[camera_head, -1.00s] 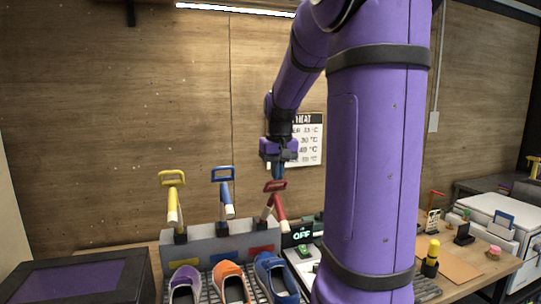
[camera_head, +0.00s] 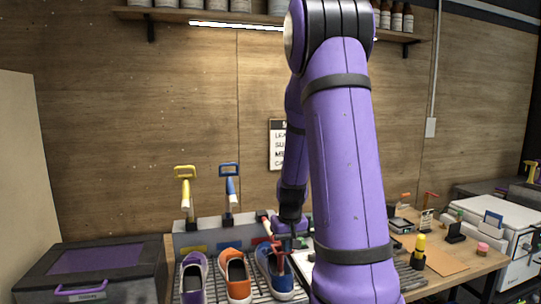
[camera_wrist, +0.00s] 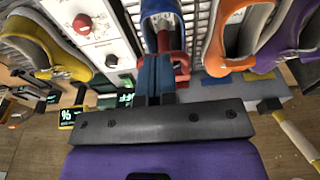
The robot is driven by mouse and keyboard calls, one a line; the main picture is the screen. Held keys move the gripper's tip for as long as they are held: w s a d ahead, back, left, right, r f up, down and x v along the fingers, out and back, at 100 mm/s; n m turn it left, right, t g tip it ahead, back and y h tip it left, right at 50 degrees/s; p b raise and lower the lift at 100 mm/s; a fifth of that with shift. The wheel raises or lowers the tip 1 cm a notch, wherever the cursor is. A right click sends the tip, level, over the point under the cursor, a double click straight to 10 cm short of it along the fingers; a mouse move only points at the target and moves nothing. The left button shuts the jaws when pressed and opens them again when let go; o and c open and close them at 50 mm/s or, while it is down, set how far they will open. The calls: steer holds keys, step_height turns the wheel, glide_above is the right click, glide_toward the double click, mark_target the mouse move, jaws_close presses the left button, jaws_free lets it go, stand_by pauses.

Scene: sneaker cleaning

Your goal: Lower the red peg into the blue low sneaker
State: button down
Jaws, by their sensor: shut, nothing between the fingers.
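The blue low sneaker (camera_head: 279,281) stands on the rack, right of the orange sneaker. My gripper (camera_head: 288,236) is low over its opening. The red peg (camera_head: 277,246) is at the sneaker's opening, close to my fingers. In the wrist view, the shut blue fingers (camera_wrist: 155,80) point at the peg's red handle (camera_wrist: 178,62), which lies around or right beside them. The blue sneaker (camera_wrist: 160,8) shows beyond it at the top. I cannot tell how deep the peg sits, as my gripper hides part of it.
The orange sneaker (camera_head: 236,279) and purple sneaker (camera_head: 194,280) stand close on the left. A grey holder (camera_head: 210,238) behind carries the yellow peg (camera_head: 186,193) and blue peg (camera_head: 230,188). A white panel (camera_wrist: 100,25) and a yellow shoe (camera_wrist: 35,40) lie on the sneaker's other side.

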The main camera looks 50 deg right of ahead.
steer(key=shift+s+a+f, duration=0.1)
steer(key=shift+s+f, duration=0.05)
steer(key=shift+f, duration=0.4)
steer(key=shift+s+a+f, duration=0.1)
steer(key=shift+s+f, duration=0.05)
steer(key=shift+f, duration=0.4)
